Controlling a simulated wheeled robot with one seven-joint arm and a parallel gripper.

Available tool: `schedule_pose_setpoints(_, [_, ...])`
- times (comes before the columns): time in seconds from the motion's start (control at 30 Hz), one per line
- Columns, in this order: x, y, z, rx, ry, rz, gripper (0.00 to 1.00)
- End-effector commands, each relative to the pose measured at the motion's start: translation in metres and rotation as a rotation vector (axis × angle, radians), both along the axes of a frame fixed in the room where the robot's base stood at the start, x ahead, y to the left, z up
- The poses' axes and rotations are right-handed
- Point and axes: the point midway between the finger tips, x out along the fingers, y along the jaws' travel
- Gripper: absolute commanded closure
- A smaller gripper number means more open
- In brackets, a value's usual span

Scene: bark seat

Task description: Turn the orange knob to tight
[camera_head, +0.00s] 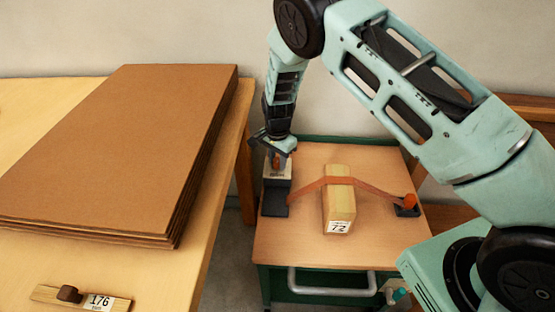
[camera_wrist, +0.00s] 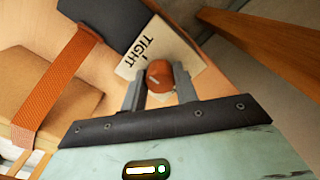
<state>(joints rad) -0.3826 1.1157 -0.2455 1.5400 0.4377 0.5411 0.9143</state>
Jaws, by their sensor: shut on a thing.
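The orange knob (camera_wrist: 160,76) sits between the two fingers of my gripper (camera_wrist: 159,88), which is shut on it. A light mark shows on the knob's top. Beside it a pale plate (camera_wrist: 148,46) reads TIGHT; any other lettering is hidden. In the head view my gripper (camera_head: 279,156) points down over a dark block (camera_head: 274,197) at the left edge of the small table, and the knob there is mostly covered. An orange strap (camera_head: 300,188) runs from this block over a wooden block (camera_head: 340,205) labelled 72 to an orange ball-like piece (camera_head: 410,201) at the right.
The small table (camera_head: 290,245) has a green frame and a grey handle (camera_head: 335,283). To the left, a larger table (camera_head: 190,270) holds a stack of brown boards (camera_head: 120,150) and a wooden piece labelled 176 (camera_head: 98,300). A wall stands close behind.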

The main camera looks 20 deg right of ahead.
Motion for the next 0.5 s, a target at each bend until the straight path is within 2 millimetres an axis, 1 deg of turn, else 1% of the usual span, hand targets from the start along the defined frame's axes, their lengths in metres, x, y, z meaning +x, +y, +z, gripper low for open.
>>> schedule_pose_setpoints(0.13, [0.0013,0.0000,0.0012,0.000,-0.004,0.001,0.93])
schedule_pose_setpoints(0.17, [0.0013,0.0000,0.0012,0.000,-0.004,0.001,0.68])
schedule_pose_setpoints(0.2, [0.0013,0.0000,0.0012,0.000,-0.004,0.001,0.57])
schedule_pose_setpoints(0.23, [0.0012,-0.0001,0.0011,0.000,-0.004,0.001,0.49])
schedule_pose_setpoints(0.5, [0.0005,0.0000,0.0007,0.000,-0.001,0.002,0.49])
